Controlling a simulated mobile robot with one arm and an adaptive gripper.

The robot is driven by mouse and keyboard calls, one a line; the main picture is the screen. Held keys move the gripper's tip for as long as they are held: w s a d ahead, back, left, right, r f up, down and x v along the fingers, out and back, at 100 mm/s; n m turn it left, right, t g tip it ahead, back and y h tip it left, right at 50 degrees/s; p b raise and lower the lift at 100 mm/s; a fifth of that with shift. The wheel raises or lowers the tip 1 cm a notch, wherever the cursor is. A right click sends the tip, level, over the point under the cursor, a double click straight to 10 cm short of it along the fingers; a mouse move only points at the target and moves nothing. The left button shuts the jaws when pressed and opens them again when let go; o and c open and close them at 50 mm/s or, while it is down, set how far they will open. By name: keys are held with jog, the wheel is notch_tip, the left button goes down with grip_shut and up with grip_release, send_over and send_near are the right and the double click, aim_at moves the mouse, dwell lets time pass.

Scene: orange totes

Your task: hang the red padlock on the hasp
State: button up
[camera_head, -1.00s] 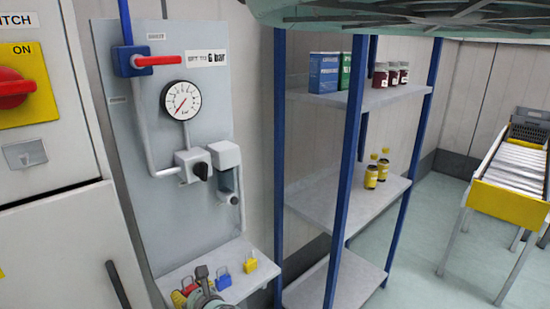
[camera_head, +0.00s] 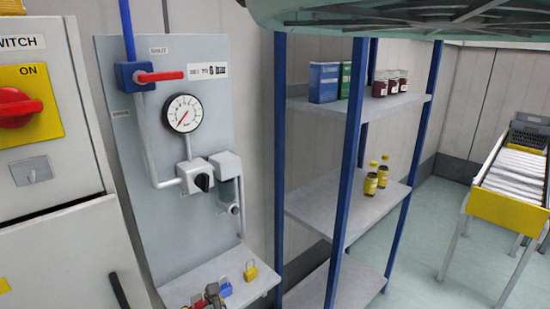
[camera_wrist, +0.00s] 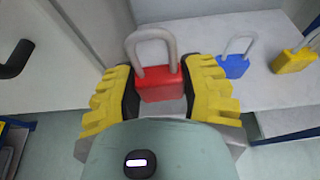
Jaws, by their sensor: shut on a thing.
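The red padlock (camera_wrist: 160,84) is between the two yellow-padded fingers of my gripper (camera_wrist: 160,95) in the wrist view. The gripper is shut on its body, and the grey shackle points up, away from the palm. I cannot tell whether the padlock touches the shelf. In the head view my gripper (camera_head: 212,295) is low at the bottom edge, over the small shelf, and the red padlock is not clear there. The hasp (camera_head: 31,170) is a grey plate with a staple on the cabinet front at the left, below the red switch, well away from my gripper.
A blue padlock (camera_wrist: 234,66) and a yellow padlock (camera_wrist: 293,60) stand on the small grey shelf (camera_head: 268,278), right of my gripper. A gauge panel (camera_head: 207,80) rises behind it. A dark handle (camera_head: 118,291) sticks out from the cabinet. A blue-posted rack (camera_head: 347,170) stands right.

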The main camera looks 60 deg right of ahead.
jog(key=shift+s+a, duration=0.2)
jog(key=shift+s, duration=0.75)
jog(key=shift+s+a, duration=0.2)
jog(key=shift+s, duration=0.75)
jog(key=shift+s+a, duration=0.2)
jog(key=shift+s, duration=0.75)
jog(key=shift+r+p, duration=0.1)
jog(key=shift+p, duration=0.25)
